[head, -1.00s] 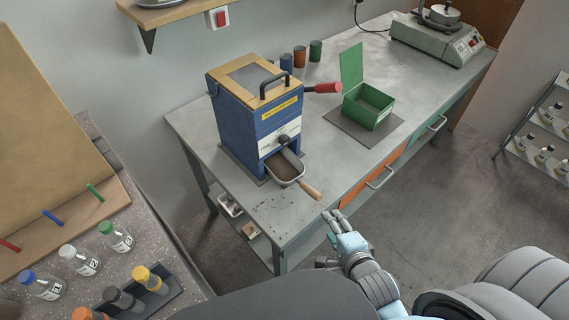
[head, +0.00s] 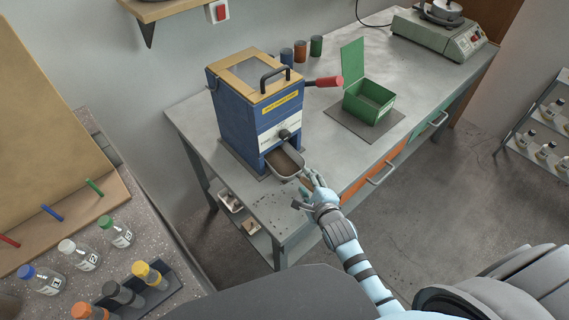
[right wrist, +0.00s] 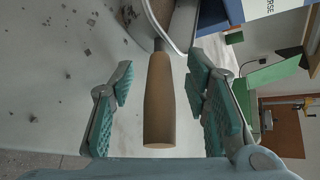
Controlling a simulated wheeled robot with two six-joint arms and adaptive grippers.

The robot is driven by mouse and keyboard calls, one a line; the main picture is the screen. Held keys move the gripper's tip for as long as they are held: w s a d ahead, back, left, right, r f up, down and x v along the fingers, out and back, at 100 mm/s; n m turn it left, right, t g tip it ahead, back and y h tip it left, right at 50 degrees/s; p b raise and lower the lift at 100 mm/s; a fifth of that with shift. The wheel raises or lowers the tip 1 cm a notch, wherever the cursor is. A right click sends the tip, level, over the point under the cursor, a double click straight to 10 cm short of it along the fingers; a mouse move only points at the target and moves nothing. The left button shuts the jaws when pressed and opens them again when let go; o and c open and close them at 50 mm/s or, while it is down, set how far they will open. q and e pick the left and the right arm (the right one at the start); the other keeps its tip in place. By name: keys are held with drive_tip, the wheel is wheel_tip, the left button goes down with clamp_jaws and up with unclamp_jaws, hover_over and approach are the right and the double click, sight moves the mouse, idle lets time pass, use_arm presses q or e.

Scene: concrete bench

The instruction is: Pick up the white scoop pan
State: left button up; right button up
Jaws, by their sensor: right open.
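The white scoop pan (head: 285,164) sits in the lower opening of the blue box-shaped device (head: 243,115), with brown material inside it. Its wooden handle sticks out toward the bench's front edge. My right gripper (head: 307,185) is at the handle and partly covers it in the head view. In the right wrist view the wooden handle (right wrist: 160,105) lies between the two spread teal fingers of my right gripper (right wrist: 160,100), with a gap on each side. The pan's rim (right wrist: 176,46) shows at the top there. My left gripper is not in view.
A green open box (head: 369,101) stands on a dark mat to the right of the device. A red-ended lever (head: 329,82) sticks out from the device's right side. Dark crumbs lie on the bench (head: 226,188) at the left front.

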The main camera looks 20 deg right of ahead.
drive_tip(key=shift+w+f, duration=0.1)
drive_tip(key=shift+w, duration=0.1)
drive_tip(key=shift+s, duration=0.1)
clamp_jaws()
drive_tip(key=shift+r, duration=0.2)
